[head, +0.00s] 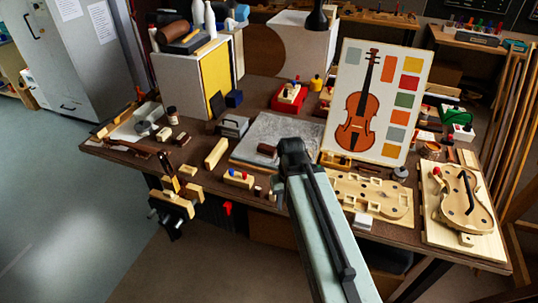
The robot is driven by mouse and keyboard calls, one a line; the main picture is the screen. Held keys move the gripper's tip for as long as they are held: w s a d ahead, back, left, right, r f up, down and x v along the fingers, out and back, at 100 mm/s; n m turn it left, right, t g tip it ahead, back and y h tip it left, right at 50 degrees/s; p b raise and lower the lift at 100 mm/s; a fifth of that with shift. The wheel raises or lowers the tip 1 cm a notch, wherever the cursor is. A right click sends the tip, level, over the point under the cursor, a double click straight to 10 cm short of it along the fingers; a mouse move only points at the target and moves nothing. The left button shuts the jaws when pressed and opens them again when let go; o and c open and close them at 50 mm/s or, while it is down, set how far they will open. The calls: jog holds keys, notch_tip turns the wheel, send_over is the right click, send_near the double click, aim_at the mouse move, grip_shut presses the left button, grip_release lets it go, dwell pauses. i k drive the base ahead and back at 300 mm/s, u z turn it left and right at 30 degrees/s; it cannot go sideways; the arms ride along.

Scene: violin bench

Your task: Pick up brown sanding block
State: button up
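A small brown block (267,149), which looks like the sanding block, lies on the grey slab (262,130) near its front right. My gripper (291,150) is a dark shape just to the right of this block, above the slab's right edge. A small gap seems to show between them, and I cannot tell how high the gripper is. Its fingers are too small and dark to tell open from shut. Another small brown piece (182,138) lies further left on the bench.
The dark workbench (205,140) is crowded. A pale wooden block (216,152) lies left of the slab. A red box (289,98) stands behind it. A violin picture board (408,105) stands to the right, with a pale wooden form (395,205) in front and a violin body (465,200) at far right.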

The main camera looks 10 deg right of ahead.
aim_at(268, 150)
jog(key=z, duration=0.55)
jog(key=i, duration=0.85)
jog(key=u, duration=3.05)
